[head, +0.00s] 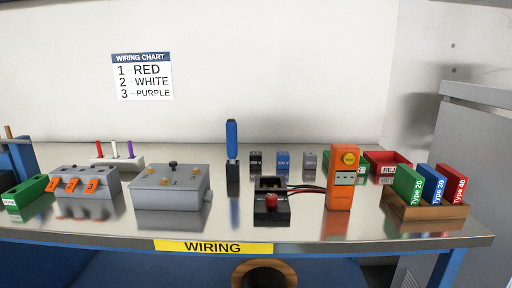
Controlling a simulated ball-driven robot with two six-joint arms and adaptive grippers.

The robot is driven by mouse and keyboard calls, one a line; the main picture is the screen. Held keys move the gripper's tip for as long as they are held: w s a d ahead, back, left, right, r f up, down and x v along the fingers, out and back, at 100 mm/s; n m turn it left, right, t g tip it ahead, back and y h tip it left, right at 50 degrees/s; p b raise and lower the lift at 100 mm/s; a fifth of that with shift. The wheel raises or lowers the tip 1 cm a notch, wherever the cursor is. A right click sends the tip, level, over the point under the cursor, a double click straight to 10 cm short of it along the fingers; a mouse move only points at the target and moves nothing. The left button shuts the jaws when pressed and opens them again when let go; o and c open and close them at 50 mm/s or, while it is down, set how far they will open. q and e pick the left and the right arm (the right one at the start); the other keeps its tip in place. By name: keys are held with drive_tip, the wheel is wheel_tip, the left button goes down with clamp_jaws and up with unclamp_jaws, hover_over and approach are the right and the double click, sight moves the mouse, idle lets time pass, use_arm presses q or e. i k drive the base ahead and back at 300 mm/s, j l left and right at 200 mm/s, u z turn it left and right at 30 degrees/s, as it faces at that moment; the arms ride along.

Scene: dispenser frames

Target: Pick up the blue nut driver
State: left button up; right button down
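The blue nut driver (232,140) stands upright in a small dark holder (233,172) near the middle of the metal table (330,229). Its blue handle points up, and its lower end is hidden in the holder. Neither of my grippers shows in the head view.
Left of the driver are a grey box (170,189) and a terminal block with orange levers (85,180). Right are a black device with a red button (271,203), an orange tester (342,178) and a wooden tray (433,212) of coloured boxes. Bare metal lies in front of the holder.

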sight(231, 124)
drive_tip(key=l+u, duration=0.35)
drive_tip(key=u, duration=0.15)
drive_tip(key=l+u, duration=0.8)
drive_tip(key=u, duration=0.15)
